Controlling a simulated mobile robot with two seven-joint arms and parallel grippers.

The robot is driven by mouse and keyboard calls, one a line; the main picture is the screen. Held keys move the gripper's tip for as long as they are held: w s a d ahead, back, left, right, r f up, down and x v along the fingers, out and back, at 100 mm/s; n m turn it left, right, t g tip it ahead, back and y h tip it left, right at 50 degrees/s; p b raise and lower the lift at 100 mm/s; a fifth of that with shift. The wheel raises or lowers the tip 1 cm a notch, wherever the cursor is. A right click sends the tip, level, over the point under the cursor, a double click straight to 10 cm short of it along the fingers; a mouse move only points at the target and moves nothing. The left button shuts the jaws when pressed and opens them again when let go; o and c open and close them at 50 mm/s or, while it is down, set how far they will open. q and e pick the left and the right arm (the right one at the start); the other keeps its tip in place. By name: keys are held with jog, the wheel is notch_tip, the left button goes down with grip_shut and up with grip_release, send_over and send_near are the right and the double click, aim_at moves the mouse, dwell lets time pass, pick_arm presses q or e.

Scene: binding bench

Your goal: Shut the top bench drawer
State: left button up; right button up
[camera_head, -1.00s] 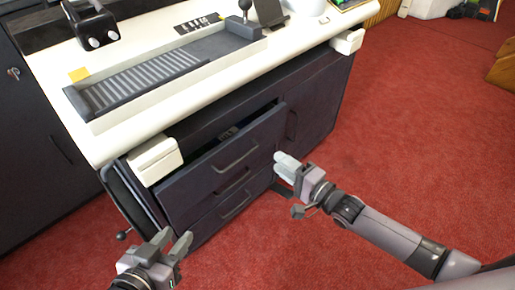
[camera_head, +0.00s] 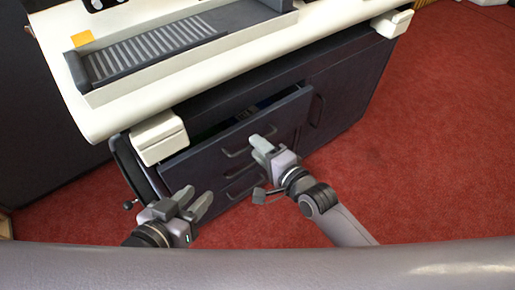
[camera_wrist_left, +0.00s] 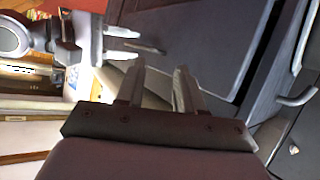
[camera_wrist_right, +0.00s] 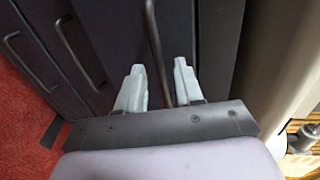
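The top bench drawer (camera_head: 205,158) is dark and stands partly open, with a narrow strip of its inside showing behind its front. Its bar handle (camera_head: 234,153) is partly hidden by my right gripper (camera_head: 262,148). In the right wrist view, the handle bar (camera_wrist_right: 153,35) runs down between the two parted fingers of the right gripper (camera_wrist_right: 160,85); I cannot tell whether they touch it. My left gripper (camera_head: 195,202) is open and empty, in front of the drawer's left end. Its parted fingers also show in the left wrist view (camera_wrist_left: 161,85).
The bench top (camera_head: 110,115) overhangs the drawers, with white corner blocks (camera_head: 160,140) at left and right (camera_head: 392,23). A cupboard door with an upright handle (camera_head: 316,110) is right of the drawers. Red carpet (camera_head: 430,150) is clear at the right.

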jog(key=shift+w+a+f, duration=0.1)
jog(key=shift+w+a, duration=0.3)
jog(key=shift+w, duration=0.1)
grip_shut()
dwell(1.2)
